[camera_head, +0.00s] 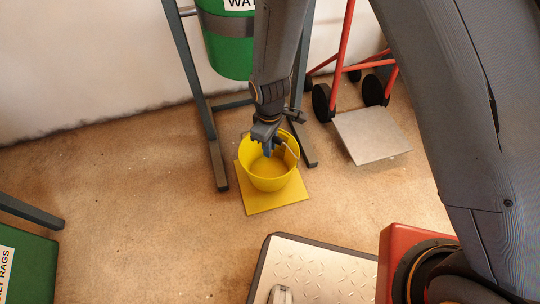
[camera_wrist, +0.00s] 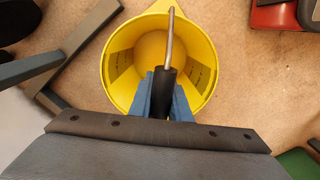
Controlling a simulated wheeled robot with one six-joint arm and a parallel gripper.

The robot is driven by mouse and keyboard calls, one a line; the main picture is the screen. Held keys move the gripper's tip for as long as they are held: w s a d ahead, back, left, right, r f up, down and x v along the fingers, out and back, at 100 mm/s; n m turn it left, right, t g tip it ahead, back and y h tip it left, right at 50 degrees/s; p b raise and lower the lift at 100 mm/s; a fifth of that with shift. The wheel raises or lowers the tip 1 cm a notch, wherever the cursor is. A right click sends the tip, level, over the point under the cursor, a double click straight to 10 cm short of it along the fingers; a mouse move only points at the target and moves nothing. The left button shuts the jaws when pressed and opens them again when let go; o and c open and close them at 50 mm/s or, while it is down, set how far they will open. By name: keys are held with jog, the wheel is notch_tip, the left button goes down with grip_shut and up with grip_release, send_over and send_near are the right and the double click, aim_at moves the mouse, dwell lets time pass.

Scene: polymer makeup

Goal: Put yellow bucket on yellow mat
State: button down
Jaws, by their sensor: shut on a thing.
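The yellow bucket (camera_head: 270,178) is upright over the yellow mat (camera_head: 263,208) in the head view. I cannot tell whether its base touches the mat or hangs just above it. The mat's near and right parts show around the bucket. My gripper (camera_head: 267,138) is at the bucket's rim, pointing down, shut on the bucket's handle. In the wrist view my gripper's blue fingers (camera_wrist: 163,98) are closed on a dark grip with a metal rod, above the bucket's open mouth. The bucket (camera_wrist: 113,73) looks empty there.
A dark metal stand (camera_head: 197,95) holding a green bin (camera_head: 230,50) is close behind the mat. A grey plate (camera_head: 371,135) lies right, by a red-framed trolley (camera_head: 342,50). A metal tread-plate platform (camera_head: 318,272) is in front. Floor left of the mat is clear.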

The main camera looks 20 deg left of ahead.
notch_tip(320, 180, down, 4)
jog(key=shift+r+b, duration=0.1)
jog(key=shift+b, duration=0.7)
jog(key=c, duration=1.7)
grip_release()
jog(key=shift+f, duration=0.2)
jog(key=shift+o, duration=0.2)
jog(key=shift+r, duration=0.1)
